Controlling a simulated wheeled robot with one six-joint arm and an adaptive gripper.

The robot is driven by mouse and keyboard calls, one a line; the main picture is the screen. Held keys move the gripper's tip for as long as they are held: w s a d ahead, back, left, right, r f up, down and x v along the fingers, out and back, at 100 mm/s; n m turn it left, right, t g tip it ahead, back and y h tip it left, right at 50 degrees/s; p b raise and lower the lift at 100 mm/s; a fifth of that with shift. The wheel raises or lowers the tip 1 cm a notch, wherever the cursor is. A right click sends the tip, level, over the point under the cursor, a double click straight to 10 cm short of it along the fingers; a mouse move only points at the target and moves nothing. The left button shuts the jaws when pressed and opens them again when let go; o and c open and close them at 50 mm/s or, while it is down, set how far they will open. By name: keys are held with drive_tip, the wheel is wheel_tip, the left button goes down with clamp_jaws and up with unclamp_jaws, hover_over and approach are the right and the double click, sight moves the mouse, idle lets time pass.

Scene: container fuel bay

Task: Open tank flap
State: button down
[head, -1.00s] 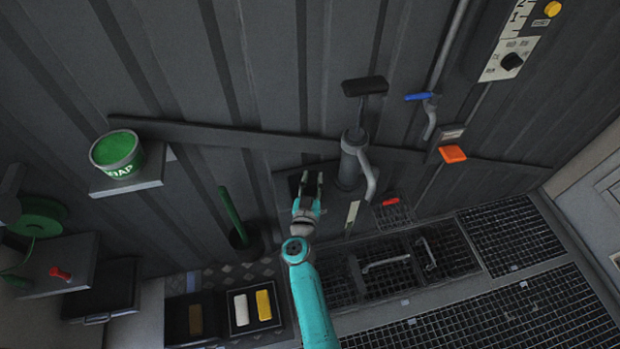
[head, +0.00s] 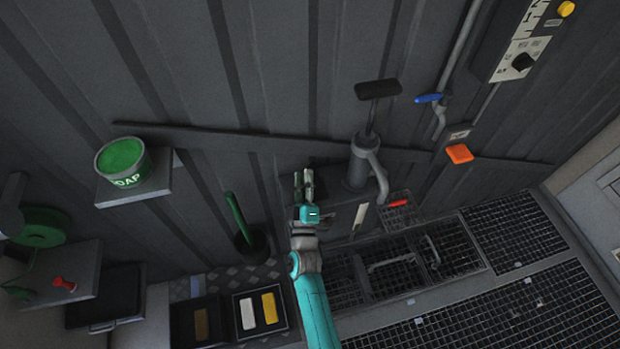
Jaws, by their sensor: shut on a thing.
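My gripper (head: 304,184) is at the front of the grey tank (head: 340,218), left of the hand pump. Its two fingers are close together and shut on the tank flap (head: 320,190), a dark panel on the tank's face. My gripper and wrist cover most of the flap, so its exact angle and the grip point are hard to see.
The hand pump (head: 360,162) with its black handle and curved spout stands just right of my gripper. A green soap tub (head: 122,160) sits on a shelf at left. A green-handled brush (head: 238,220) stands at lower left. Grated floor (head: 510,320) lies at lower right.

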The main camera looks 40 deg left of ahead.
drive_tip(key=n, duration=0.1)
drive_tip(key=s+a+n+y, duration=0.1)
drive_tip(key=n, duration=0.1)
drive_tip(key=n+y, duration=0.1)
drive_tip(key=n, duration=0.1)
drive_tip(key=shift+s+a+r+g, duration=0.2)
drive_tip(key=shift+s+a+g, duration=0.1)
drive_tip(key=shift+s+g, duration=0.1)
drive_tip(key=shift+s+a+f+n+g+y, duration=0.1)
drive_tip(key=shift+s+a+n+g+y, duration=0.25)
drive_tip(key=shift+n, duration=0.7)
drive_tip(key=shift+s+a+f+n+g+y, duration=0.25)
drive_tip(key=shift+n+y, duration=0.35)
drive_tip(key=shift+n, duration=0.4)
drive_tip(key=shift+s+a+n+g+y, duration=0.25)
drive_tip(key=shift+n+g+y, duration=0.2)
drive_tip(key=shift+n, duration=0.6)
drive_tip(key=shift+s, duration=0.1)
drive_tip(key=c, duration=0.9)
unclamp_jaws()
drive_tip(key=shift+o, duration=0.2)
drive_tip(key=shift+s+f, duration=0.1)
drive_tip(key=v, duration=1.2)
